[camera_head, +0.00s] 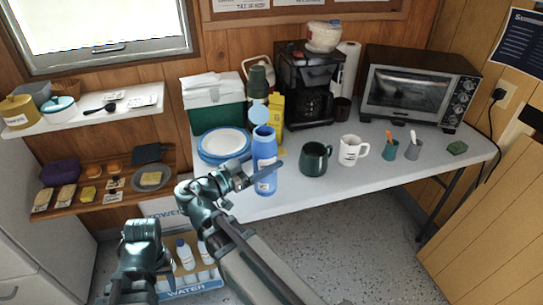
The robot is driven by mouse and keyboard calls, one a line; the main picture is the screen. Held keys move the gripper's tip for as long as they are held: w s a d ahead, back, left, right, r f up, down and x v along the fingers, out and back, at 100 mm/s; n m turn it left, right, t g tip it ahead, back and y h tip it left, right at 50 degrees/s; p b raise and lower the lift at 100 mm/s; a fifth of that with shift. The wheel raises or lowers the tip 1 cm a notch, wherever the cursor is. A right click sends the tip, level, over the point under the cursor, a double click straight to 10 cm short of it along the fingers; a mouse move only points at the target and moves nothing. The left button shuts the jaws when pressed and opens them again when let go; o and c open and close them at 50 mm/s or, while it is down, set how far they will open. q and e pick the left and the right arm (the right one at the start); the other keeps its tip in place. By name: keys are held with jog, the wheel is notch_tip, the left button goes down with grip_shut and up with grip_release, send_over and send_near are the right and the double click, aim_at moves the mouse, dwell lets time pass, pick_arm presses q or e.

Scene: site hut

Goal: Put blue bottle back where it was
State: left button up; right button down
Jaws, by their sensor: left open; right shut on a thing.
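The blue bottle (264,151) is upright near the front left of the grey table, with a white label low on its side. I cannot tell whether the bottle's base touches the table. My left gripper (145,272) is low at the left, in front of the shelves, away from the bottle; its fingertips are hard to make out.
A water crate (190,284) is on the floor. The table's front right is mostly clear.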

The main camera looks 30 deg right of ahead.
jog(key=w+d+f+b, duration=0.4)
jog(key=w+d, duration=0.2)
jog(key=w, duration=0.2)
jog(key=shift+d+f, duration=0.2)
jog(key=shift+d, duration=0.1)
jog(key=shift+f, duration=0.1)
jog(key=shift+f+b, duration=0.15)
jog(key=shift+b, duration=0.25)
grip_release()
jog(key=s+a, duration=0.2)
jog(key=a, duration=1)
jog(key=shift+r, duration=0.2)
